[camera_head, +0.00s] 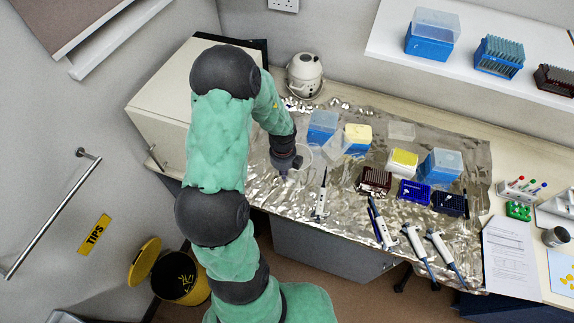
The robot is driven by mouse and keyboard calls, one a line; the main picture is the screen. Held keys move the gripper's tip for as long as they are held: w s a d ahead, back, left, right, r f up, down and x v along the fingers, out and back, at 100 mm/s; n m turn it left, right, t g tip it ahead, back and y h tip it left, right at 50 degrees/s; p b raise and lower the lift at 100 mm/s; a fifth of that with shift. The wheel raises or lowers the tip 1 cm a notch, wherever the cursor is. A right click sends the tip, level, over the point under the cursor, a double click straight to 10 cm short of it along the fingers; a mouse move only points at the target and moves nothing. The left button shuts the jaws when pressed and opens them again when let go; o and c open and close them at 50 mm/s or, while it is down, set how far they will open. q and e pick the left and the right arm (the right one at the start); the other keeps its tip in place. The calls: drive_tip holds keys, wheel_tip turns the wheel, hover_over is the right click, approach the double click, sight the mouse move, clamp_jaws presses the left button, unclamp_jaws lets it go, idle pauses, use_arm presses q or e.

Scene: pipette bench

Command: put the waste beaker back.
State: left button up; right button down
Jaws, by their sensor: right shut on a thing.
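My right gripper (287,170) is over the foil-covered bench, at the end of the green-sleeved arm. It is shut on the waste beaker (311,160), a clear glass vessel that shows only faintly against the shiny foil. The gripper and arm hide part of the beaker. I cannot tell whether its base touches the foil. My left gripper is not in view.
A white round device (304,75) is at the back. Several more pipettes and racks fill the right side.

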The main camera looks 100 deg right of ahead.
drive_tip(key=d+f, duration=0.3)
drive_tip(key=s+d+f+p, duration=0.1)
drive_tip(key=d+f, duration=0.3)
drive_tip(key=s+d+f+p, duration=0.1)
drive_tip(key=d+f, duration=0.2)
drive_tip(key=f, duration=0.1)
drive_tip(key=shift+s+d+f, duration=0.15)
drive_tip(key=shift+d+f, duration=0.05)
drive_tip(key=shift+f, duration=0.1)
drive_tip(key=c, duration=1.7)
unclamp_jaws()
drive_tip(key=shift+f, duration=0.1)
drive_tip(key=shift+c, duration=0.2)
drive_tip(key=o, duration=0.3)
drive_tip(key=shift+o, duration=0.2)
drive_tip(key=shift+a, duration=0.1)
